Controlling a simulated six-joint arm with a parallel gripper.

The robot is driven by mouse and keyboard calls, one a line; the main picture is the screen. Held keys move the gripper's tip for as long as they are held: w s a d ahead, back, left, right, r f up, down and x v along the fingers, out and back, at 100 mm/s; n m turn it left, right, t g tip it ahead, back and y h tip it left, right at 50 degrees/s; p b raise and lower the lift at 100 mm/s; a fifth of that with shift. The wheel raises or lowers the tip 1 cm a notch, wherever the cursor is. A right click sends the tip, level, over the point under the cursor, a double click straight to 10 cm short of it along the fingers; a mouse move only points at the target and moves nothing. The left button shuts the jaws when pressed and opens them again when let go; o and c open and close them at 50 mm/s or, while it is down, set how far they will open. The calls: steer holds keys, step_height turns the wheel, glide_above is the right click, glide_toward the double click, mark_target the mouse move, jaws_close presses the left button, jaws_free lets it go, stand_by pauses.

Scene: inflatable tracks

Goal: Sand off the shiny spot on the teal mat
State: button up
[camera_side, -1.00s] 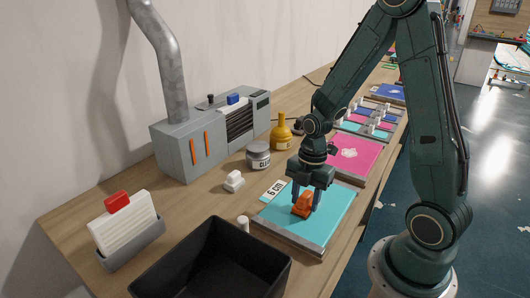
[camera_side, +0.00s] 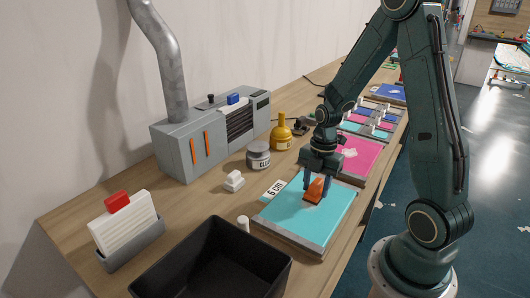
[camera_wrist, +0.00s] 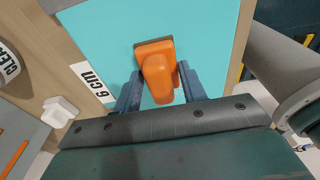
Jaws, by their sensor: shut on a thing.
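The teal mat (camera_side: 290,218) lies on a grey-edged board on the workbench; its surface also fills much of the wrist view (camera_wrist: 120,40). My gripper (camera_side: 317,188) is over the far part of the mat, shut on an orange sanding block (camera_side: 314,190). In the wrist view the orange block (camera_wrist: 158,68) sits between the two blue fingers. I cannot tell if its underside touches the mat. No shiny spot can be made out on the visible teal surface; the block and gripper hide part of it.
A "6 cm" label (camera_side: 273,188) lies at the mat's left edge. A black bin (camera_side: 215,262) is in front. A pink mat (camera_side: 360,160) lies behind.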

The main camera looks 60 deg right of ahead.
steer(key=shift+a, duration=3.65)
step_height(320, 180, up, 8)
steer(key=shift+r, duration=0.2)
steer(key=shift+d, duration=0.1)
